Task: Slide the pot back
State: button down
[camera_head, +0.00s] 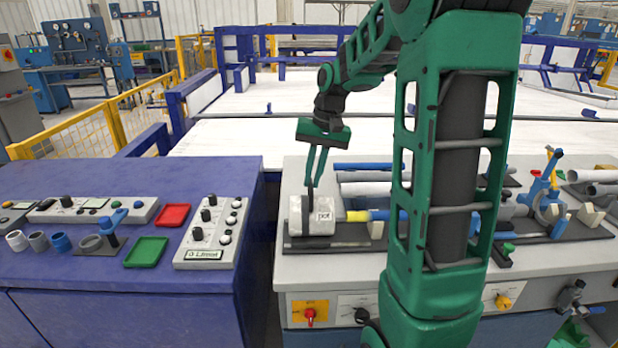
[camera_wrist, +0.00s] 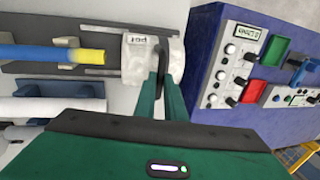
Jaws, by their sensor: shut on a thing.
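The pot (camera_head: 320,219) is a whitish block marked "pot" at the left end of a dark base plate on the grey bench. In the wrist view the pot (camera_wrist: 140,62) sits at the top centre, with its label readable. My gripper (camera_head: 312,190) reaches down from above, its green fingers at the pot's upper middle. In the wrist view my gripper (camera_wrist: 162,75) has its fingers close together, shut on a part of the pot. The fingertips are partly hidden by the pot.
A blue pipe with a yellow end (camera_head: 358,215) lies just right of the pot. White and blue pipes (camera_head: 365,188) lie behind it. A blue console (camera_head: 100,255) with trays and a control box (camera_head: 213,232) stands left, across a gap. A vise (camera_head: 545,205) stands right.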

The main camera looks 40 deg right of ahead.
aim_at(317, 198)
jog(key=c, duration=1.8)
grip_release()
jog(key=shift+w+a, duration=0.3)
jog(key=shift+a, duration=0.05)
jog(key=shift+s+d, duration=0.1)
jog(key=shift+r, duration=0.3)
jog(key=r, duration=0.3)
jog(key=d+r, duration=0.1)
jog(key=r, duration=0.2)
jog(key=s+r, duration=0.1)
jog(key=r, duration=0.3)
jog(key=shift+d, duration=0.35)
jog(key=shift+s, duration=0.1)
